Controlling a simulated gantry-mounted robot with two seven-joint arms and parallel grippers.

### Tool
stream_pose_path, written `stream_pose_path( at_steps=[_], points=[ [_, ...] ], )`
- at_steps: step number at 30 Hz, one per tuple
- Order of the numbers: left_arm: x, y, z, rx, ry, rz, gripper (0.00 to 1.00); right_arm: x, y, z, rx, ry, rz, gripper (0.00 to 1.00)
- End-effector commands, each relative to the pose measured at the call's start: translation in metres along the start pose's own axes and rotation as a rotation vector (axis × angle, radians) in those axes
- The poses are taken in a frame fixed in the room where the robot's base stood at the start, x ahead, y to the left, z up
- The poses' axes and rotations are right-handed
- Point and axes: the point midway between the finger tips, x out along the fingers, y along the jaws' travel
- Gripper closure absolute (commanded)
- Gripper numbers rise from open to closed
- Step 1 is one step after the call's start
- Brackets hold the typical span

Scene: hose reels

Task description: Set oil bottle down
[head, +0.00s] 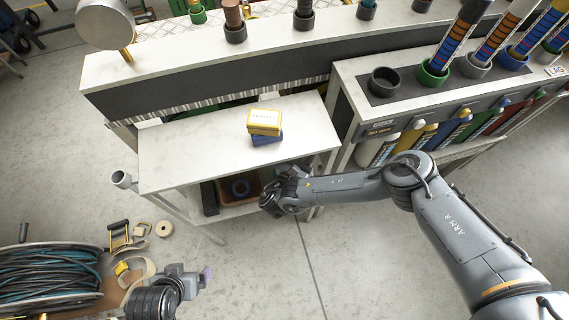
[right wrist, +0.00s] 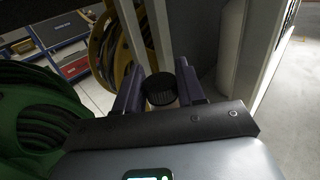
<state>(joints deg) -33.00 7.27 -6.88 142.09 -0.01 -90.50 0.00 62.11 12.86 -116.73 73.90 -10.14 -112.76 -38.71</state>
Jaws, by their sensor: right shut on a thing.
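In the right wrist view, my right gripper (right wrist: 160,80) has its two dark fingers on either side of a ribbed black cap (right wrist: 159,90), which I take to be the top of the oil bottle. The bottle's body is hidden below the cap, and its base is not visible. In the head view, my right arm reaches in from the right to the front edge of the white cart, with the wrist near the lower shelf; the arm hides the fingers and bottle. My left gripper (head: 204,279) is at the lower left, apart from the cart, its jaw opening unclear.
The white cart (head: 190,165) carries a yellow box (head: 264,117) on a blue box (head: 267,138); its lower shelf holds a brown bin (head: 247,188). A bench with coloured bottles (head: 418,136) stands right. A hose reel (head: 50,275) lies lower left. Centre floor is clear.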

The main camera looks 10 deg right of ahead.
Motion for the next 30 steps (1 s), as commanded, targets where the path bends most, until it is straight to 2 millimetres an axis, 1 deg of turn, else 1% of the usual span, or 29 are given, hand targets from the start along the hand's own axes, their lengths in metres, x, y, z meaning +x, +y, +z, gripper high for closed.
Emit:
stream_pose_path(
  at_steps=[1,6,11,19,21,30],
  points=[
    [0.005,0.001,0.003,-0.001,-0.003,0.001,0.06,0.0,0.0,-0.008,0.0,0.0,0.0,1.0],
    [0.015,0.002,0.008,-0.005,-0.007,0.005,0.06,0.0,0.0,-0.03,0.0,-0.001,0.0,1.0],
    [0.019,0.004,0.009,-0.01,-0.006,0.009,0.06,0.0,0.0,-0.04,0.0,0.0,0.0,1.0],
    [0.034,0.005,0.012,-0.012,-0.003,0.01,0.06,0.0,0.0,-0.072,-0.001,-0.001,0.0,1.0],
    [0.035,0.004,0.013,-0.011,-0.003,0.01,0.06,0.0,0.0,-0.075,0.0,-0.001,0.0,1.0],
    [0.035,0.002,0.013,-0.003,-0.004,0.003,0.06,0.0,0.0,-0.075,0.0,-0.001,0.0,1.0]
  ],
)
